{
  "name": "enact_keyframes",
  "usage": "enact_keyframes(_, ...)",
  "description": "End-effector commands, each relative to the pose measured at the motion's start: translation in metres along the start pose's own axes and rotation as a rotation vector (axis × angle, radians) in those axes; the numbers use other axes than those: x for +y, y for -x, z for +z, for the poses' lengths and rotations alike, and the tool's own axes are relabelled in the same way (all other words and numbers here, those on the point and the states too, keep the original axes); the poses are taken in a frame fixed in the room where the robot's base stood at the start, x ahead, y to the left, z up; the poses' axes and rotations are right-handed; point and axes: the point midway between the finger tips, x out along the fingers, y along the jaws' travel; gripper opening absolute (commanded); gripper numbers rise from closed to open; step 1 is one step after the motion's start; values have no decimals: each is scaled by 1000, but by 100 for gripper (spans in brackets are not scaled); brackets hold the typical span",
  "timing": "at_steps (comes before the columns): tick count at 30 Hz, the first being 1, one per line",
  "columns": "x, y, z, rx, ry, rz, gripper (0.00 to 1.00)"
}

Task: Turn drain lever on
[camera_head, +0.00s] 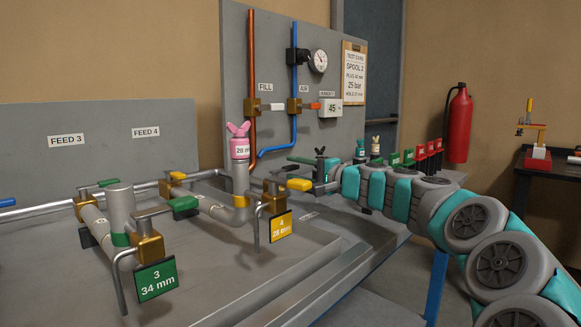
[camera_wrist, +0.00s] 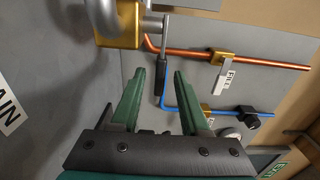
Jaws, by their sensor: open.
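In the wrist view, a brass valve (camera_wrist: 128,22) at the top carries a metal stem and a lever with a dark grip (camera_wrist: 161,78). A partly cut-off label ending in "AIN" (camera_wrist: 10,105) is at the left. My gripper (camera_wrist: 159,73) is open, with its two dark green fingers on either side of the dark grip in the picture. I cannot tell whether either finger touches it.
A panel (camera_head: 235,60) behind holds copper and blue pipes with FILL and AIR valves. Green and yellow tags (camera_head: 280,226) hang from bench valves.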

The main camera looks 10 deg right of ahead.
Motion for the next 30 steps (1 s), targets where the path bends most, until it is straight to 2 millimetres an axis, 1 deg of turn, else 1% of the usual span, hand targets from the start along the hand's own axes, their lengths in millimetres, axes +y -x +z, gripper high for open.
enact_keyframes(1,0,-6,0,-1,-1,2,45)
enact_keyframes(4,1,-14,1,-2,-1,2,45)
enact_keyframes(8,1,-17,1,-2,-1,1,45)
enact_keyframes(14,1,-17,1,-2,0,1,45)
enact_keyframes(26,1,-17,1,-2,0,0,1)
enact_keyframes(30,1,-17,1,-2,-1,1,0)
